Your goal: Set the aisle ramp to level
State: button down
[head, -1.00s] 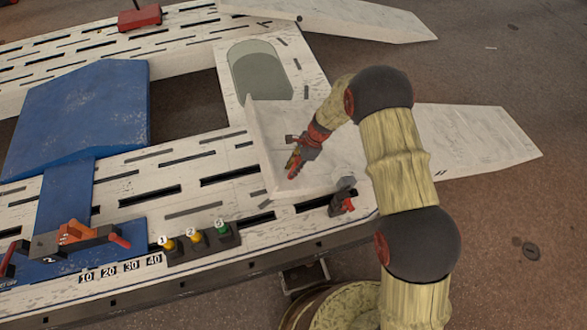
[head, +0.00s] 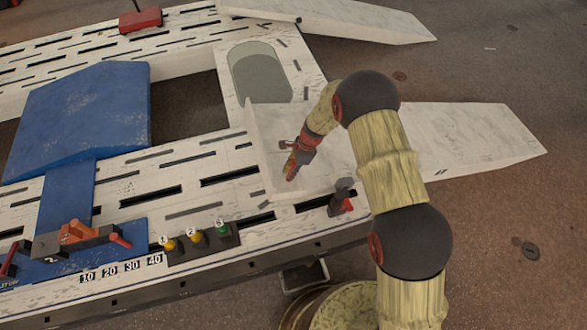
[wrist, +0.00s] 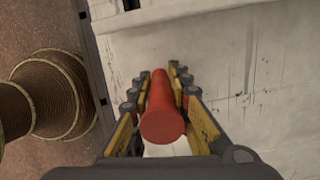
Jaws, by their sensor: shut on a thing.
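The near white ramp (head: 480,145) sticks out from the right end of the bench, partly behind my arm. A raised white plate (head: 263,150) stands at its bench end. My gripper (head: 293,168) is over the white surface beside this plate. In the wrist view my gripper (wrist: 163,105) is shut on a red round handle (wrist: 163,122), seen end-on between the yellow-and-black fingers. What the handle joins is hidden. A small dark lever with a red grip (head: 346,206) stands at the bench edge, apart from my gripper.
The white slotted bench (head: 200,160) carries a blue platform (head: 80,110). Yellow and green knobs (head: 195,237) and orange-red levers (head: 82,232) line its front. A second white ramp (head: 350,22) lies at the back. Floor (head: 500,230) to the right is clear.

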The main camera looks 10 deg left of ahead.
aim_at(283, 180)
jog(key=s+a+f+h, duration=0.1)
jog(key=f, duration=0.6)
jog(key=a+f+t+h+p, duration=0.1)
jog(key=a+f, duration=0.1)
jog(key=f, duration=0.4)
jog(key=shift+s+a+f+h, duration=0.25)
jog(key=shift+s+f+h, duration=0.05)
jog(key=shift+s+f, duration=0.1)
jog(key=shift+r, duration=0.1)
jog(key=c, duration=1.6)
grip_release()
jog(key=shift+r, duration=0.1)
jog(key=shift+c, duration=0.2)
jog(key=r, duration=0.8)
jog(key=d+r, duration=0.1)
jog(key=r, duration=0.3)
jog(key=shift+w, duration=0.2)
